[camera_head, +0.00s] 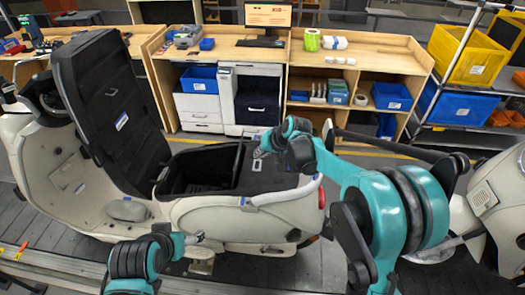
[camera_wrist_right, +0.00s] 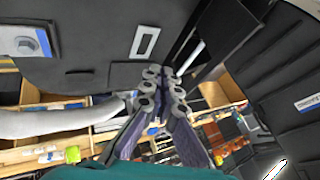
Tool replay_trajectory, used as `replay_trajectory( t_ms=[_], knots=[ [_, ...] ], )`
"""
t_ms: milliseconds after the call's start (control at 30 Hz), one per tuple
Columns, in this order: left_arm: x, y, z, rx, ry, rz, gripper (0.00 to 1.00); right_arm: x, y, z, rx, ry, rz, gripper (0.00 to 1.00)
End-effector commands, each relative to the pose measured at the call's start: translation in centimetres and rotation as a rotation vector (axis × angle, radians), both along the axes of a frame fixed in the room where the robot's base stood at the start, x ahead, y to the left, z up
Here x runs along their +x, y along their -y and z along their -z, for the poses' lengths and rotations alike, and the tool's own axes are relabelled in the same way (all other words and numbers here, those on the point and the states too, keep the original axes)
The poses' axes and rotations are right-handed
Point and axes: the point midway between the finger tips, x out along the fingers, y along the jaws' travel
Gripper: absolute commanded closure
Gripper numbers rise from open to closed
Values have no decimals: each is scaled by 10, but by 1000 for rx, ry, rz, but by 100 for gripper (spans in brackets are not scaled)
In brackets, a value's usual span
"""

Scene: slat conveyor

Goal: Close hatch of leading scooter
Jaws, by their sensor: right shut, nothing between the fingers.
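The cream scooter (camera_head: 240,215) stands in the middle and left of the head view. Its black hatch (camera_head: 112,105) stands open, tilted up at the left of the dark open compartment (camera_head: 190,188). The hatch, with a white label, also shows at the right of the right wrist view (camera_wrist_right: 285,125). My right gripper (camera_head: 260,153) is over the rear end of the compartment, apart from the hatch; its fingers are together and empty in the wrist view (camera_wrist_right: 165,78). My left gripper (camera_head: 198,238) is low beside the scooter's near side, small and partly hidden by its own wrist.
A second cream scooter (camera_head: 490,205) is partly in view at the right edge. Wooden shelving (camera_head: 345,70) with bins and a monitor (camera_head: 268,15) stands behind. A rack with yellow and blue crates (camera_head: 465,55) is at the back right. Conveyor slats (camera_head: 270,268) run beneath.

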Motion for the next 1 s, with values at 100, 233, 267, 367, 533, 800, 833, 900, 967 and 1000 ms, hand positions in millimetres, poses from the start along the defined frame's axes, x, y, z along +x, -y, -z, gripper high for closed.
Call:
replay_trajectory(
  t_ms=[100, 233, 267, 367, 533, 800, 833, 900, 967, 1000],
  knots=[
    [0, 0, -1, 0, 0, 0, 18, 12, -11, 21, 0, 1, -1, 100],
    [0, 0, -4, 0, 0, 0, 18, 20, -26, 32, 0, 1, -3, 100],
    [0, 0, -5, 0, 0, 0, 18, 21, -31, 32, 0, 1, -3, 100],
    [0, 0, -7, 0, 0, 0, 18, 24, -43, 33, 0, 0, -2, 100],
    [0, 0, -8, 0, 0, 0, 18, 26, -53, 34, 0, 0, 0, 100],
    [0, 0, -8, 0, 0, 0, 18, 26, -55, 34, 0, 1, 0, 100],
    [0, 0, -8, 0, 0, 0, 18, 26, -55, 34, 0, 1, 0, 100],
    [0, 0, -8, 0, 0, 0, 18, 26, -55, 34, 0, 1, 0, 100],
    [0, 0, -8, 0, 0, 0, 18, 26, -56, 34, -3, 0, 0, 100],
    [0, 0, -8, 0, 0, 0, 18, 26, -57, 34, -7, -1, 0, 100]
  ],
)
